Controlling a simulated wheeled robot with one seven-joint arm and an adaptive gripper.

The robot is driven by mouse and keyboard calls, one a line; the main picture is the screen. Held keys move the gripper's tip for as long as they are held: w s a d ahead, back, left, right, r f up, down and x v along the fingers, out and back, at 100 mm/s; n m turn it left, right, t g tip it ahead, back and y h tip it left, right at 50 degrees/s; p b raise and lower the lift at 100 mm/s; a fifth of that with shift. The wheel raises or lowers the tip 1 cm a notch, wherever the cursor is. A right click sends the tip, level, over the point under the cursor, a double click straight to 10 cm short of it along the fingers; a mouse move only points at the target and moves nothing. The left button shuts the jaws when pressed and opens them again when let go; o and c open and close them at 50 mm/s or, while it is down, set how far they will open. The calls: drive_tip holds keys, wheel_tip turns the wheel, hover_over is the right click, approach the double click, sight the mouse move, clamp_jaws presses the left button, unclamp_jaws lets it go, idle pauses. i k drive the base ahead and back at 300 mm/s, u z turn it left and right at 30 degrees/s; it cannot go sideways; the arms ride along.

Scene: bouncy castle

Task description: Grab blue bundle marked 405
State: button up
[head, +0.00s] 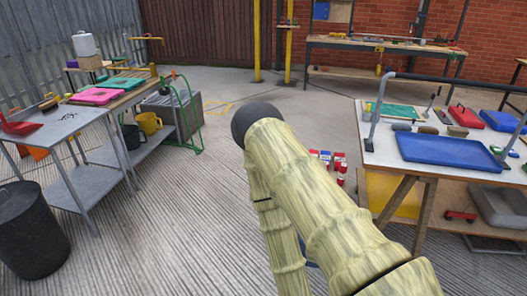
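I cannot pick out a blue bundle marked 405, and no such number is readable in the head view. A small bit of blue (311,265) shows low in the middle, mostly hidden behind my arm, and I cannot tell what it is. A blue tray (446,151) lies flat on the right-hand table, and a blue case (500,120) sits behind it. My pale, ribbed arm crosses the lower middle of the view. My gripper is not visible.
The right-hand table (385,150) has a metal rail and several items. Red and white cans (340,165) appear between my arm and that table. Grey tables (70,125) and a black bin (30,232) stand left. A workbench (385,47) is at the back. The middle floor is clear.

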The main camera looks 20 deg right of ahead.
sight(325, 156)
drive_tip(key=u, duration=0.4)
drive_tip(key=i, duration=1.4)
drive_tip(key=z, duration=0.35)
drive_tip(key=i, duration=0.95)
drive_tip(key=z, duration=1.4)
drive_tip(key=i, duration=0.6)
drive_tip(key=z, duration=0.65)
